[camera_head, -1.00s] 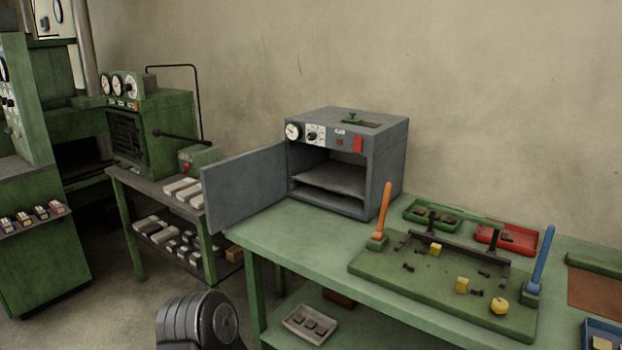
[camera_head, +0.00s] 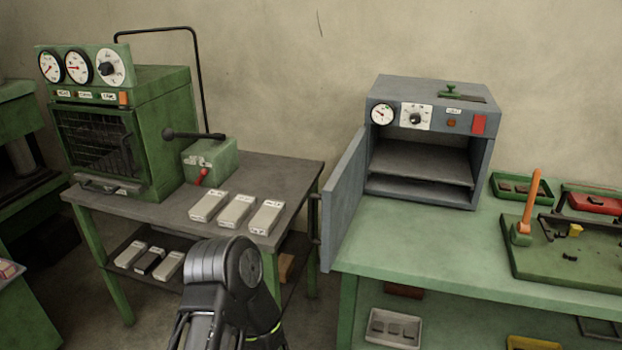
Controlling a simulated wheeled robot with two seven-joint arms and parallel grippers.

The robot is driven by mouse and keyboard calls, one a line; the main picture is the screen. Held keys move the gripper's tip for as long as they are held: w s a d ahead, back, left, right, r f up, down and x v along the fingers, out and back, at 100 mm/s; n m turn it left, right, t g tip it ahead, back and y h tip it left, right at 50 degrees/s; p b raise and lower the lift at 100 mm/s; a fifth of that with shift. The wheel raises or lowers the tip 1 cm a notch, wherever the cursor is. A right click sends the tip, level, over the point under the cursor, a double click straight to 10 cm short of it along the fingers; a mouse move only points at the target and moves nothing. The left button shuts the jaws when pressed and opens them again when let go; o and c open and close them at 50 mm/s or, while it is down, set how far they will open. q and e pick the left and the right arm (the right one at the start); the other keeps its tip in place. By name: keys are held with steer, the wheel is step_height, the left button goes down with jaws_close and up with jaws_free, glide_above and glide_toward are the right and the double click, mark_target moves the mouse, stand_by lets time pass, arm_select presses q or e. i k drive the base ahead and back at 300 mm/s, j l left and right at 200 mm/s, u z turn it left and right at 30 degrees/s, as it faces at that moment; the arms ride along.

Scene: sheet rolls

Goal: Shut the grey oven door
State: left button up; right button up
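The grey oven (camera_head: 430,140) stands on the green table toward the right, with dials and a red switch on its upper front. Its grey door (camera_head: 345,200) is hinged on the oven's left side and stands wide open, pointing out toward me. The inside shows a bare shelf. A dark part of my own arm shows at the bottom, left of the door and apart from it. No gripper fingers of either hand are in view.
The green table (camera_head: 410,250) has bare room before the oven. A green board with an orange-handled lever (camera_head: 530,205) lies right. A dark table (camera_head: 150,213) at left bears a green gauge machine (camera_head: 150,130) and pale blocks (camera_head: 237,211). A gap separates the tables.

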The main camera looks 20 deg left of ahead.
mark_target(340, 197)
steer(key=j+z, duration=0.3)
steer(key=j, duration=1.75)
